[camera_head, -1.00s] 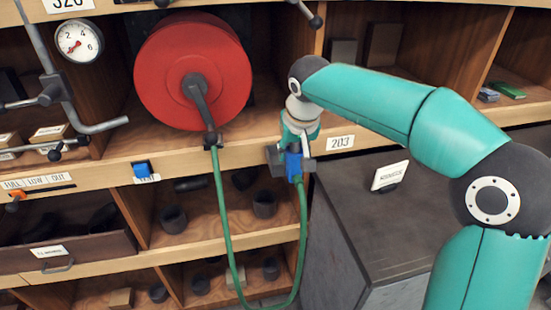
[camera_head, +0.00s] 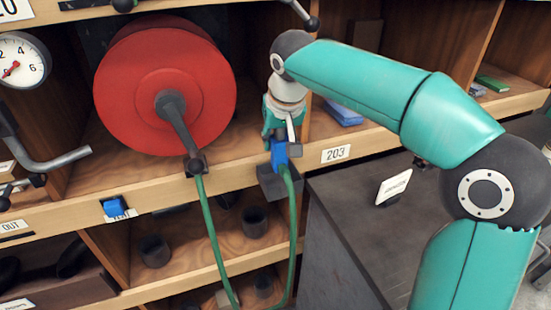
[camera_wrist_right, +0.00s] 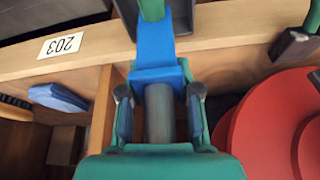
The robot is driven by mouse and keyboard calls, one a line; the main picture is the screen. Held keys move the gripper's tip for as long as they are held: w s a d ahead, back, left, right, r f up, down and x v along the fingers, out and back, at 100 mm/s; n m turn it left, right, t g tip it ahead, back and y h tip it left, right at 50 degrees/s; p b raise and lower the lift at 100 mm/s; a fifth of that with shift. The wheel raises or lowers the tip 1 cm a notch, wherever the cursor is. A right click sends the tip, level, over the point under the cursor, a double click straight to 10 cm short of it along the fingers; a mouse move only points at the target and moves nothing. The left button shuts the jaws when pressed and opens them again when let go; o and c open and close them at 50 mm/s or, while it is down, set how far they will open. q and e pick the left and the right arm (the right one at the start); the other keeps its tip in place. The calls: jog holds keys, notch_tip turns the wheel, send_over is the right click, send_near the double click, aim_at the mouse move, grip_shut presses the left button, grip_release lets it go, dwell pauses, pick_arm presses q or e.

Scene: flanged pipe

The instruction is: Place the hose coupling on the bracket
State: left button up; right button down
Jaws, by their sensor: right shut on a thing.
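The hose coupling (camera_head: 279,154) is blue with a grey cylinder, on the end of a green hose. In the right wrist view the blue coupling (camera_wrist_right: 157,76) lies between the two fingers. My right gripper (camera_head: 281,136) is shut on it, with a finger on each side of the grey cylinder. The dark bracket (camera_head: 268,184) is on the shelf's front edge, just below the coupling in the head view. The hose crosses in front of it. I cannot tell whether coupling and bracket touch. My left gripper is not in view.
A red hose reel (camera_head: 150,95) stands on the shelf left of the gripper, its outlet arm reaching down to the edge. The label 203 (camera_head: 335,154) is right of the bracket. A dark-topped cabinet (camera_head: 350,235) stands below at right. A blue block (camera_head: 114,207) is on the edge at left.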

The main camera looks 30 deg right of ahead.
aim_at(281, 137)
jog(key=shift+f, duration=2.2)
jog(key=shift+f+b, duration=0.1)
jog(key=shift+b, duration=0.3)
jog(key=c, duration=0.8)
grip_release()
jog(key=shift+r, duration=0.3)
jog(key=p+v, duration=0.1)
jog(key=v, duration=1)
jog(key=shift+s+a+r, duration=0.1)
jog(key=shift+s+r, duration=0.1)
jog(key=shift+r, duration=0.1)
